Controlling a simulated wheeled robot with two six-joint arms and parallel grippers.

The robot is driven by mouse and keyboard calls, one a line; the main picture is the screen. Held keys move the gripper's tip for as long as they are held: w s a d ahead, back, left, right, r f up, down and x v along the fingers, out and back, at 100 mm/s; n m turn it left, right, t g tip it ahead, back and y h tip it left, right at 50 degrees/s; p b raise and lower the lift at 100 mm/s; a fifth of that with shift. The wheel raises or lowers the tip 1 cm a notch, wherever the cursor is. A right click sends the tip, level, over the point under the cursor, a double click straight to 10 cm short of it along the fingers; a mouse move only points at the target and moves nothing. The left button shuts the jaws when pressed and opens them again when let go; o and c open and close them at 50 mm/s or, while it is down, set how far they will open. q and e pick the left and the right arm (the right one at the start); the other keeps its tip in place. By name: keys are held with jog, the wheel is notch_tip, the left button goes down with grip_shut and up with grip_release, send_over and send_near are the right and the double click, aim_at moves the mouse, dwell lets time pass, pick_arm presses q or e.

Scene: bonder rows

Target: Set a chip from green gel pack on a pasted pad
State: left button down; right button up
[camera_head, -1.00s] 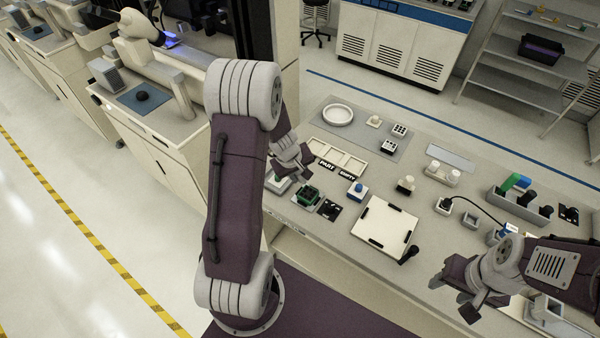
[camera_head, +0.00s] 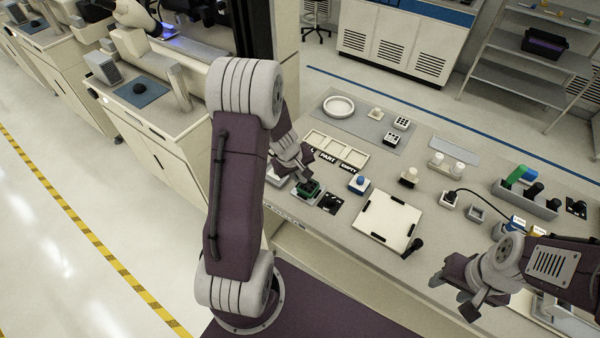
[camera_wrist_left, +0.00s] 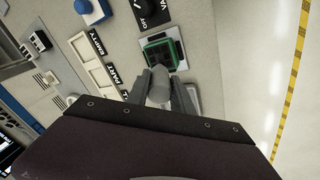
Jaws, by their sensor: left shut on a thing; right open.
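The green gel pack (camera_head: 308,190) sits near the bench's front edge. In the left wrist view the gel pack (camera_wrist_left: 162,52) lies just beyond my left fingertips, its dark chips too small to tell apart. My left gripper (camera_head: 303,174) hangs just above and behind it. In the wrist view the left gripper (camera_wrist_left: 160,82) is shut on a pale grey cylinder (camera_wrist_left: 158,92); its lower end is not clear. My right gripper (camera_head: 454,296) is open and empty at the front right. A white board with black clips (camera_head: 388,220) lies mid-bench; I cannot make out a pasted pad.
A black VAC OFF switch plate (camera_head: 331,203) and a blue-topped block (camera_head: 359,184) stand right of the gel pack. A PART/EMPTY tray (camera_head: 337,148) is behind. Small fixtures and a grey rack (camera_head: 525,200) fill the right.

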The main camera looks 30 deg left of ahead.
pick_arm(q)
jog(key=shift+f+b, duration=0.65)
jog(key=shift+b, duration=0.05)
dwell(1.5)
notch_tip(320, 180, up, 7)
jog(key=p, duration=0.6)
jog(key=shift+r+p, duration=0.15)
jog(key=shift+p, duration=0.2)
